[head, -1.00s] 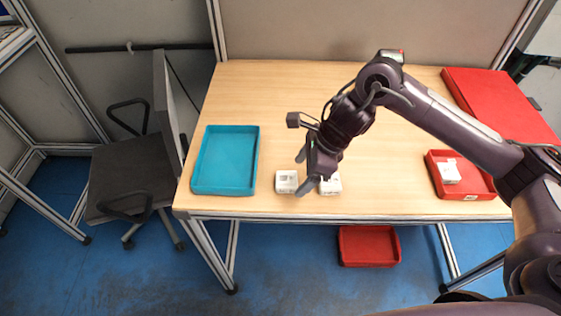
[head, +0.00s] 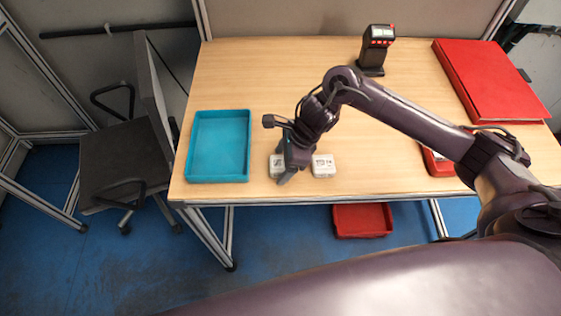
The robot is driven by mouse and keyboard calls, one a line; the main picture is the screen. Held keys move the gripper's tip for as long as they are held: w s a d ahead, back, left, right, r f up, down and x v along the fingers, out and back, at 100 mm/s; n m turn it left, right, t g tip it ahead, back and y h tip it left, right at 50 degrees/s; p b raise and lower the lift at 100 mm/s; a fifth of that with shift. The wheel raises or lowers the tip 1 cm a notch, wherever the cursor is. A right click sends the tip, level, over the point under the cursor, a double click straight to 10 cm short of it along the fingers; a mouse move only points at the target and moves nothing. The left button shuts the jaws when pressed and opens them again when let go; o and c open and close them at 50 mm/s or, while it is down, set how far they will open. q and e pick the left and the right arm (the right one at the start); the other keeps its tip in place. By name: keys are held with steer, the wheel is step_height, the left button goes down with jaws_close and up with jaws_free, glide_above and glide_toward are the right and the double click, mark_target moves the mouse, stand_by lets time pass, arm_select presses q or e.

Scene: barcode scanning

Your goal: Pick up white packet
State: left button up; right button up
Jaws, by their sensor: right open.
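Two white packets lie on the wooden table near its front edge. The left white packet (head: 275,164) is partly hidden behind my right gripper. The right white packet (head: 323,166) shows whole, just right of the gripper. My right gripper (head: 285,174) is open, pointing down over the left packet. I cannot tell whether its fingers touch the packet. My left gripper is not in view.
A teal tray (head: 219,114) stands left of the packets. A black scanner (head: 374,50) stands at the back. A red box (head: 485,80) lies back right. A red tray (head: 437,163) is mostly hidden by my right arm. Another red tray (head: 362,222) sits below the table.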

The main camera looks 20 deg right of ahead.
steer(key=shift+c, duration=0.3)
steer(key=c, duration=1)
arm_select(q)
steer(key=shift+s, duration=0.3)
arm_select(e)
steer(key=shift+c, duration=0.5)
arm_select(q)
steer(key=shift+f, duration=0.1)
arm_select(e)
steer(key=shift+r, duration=0.1)
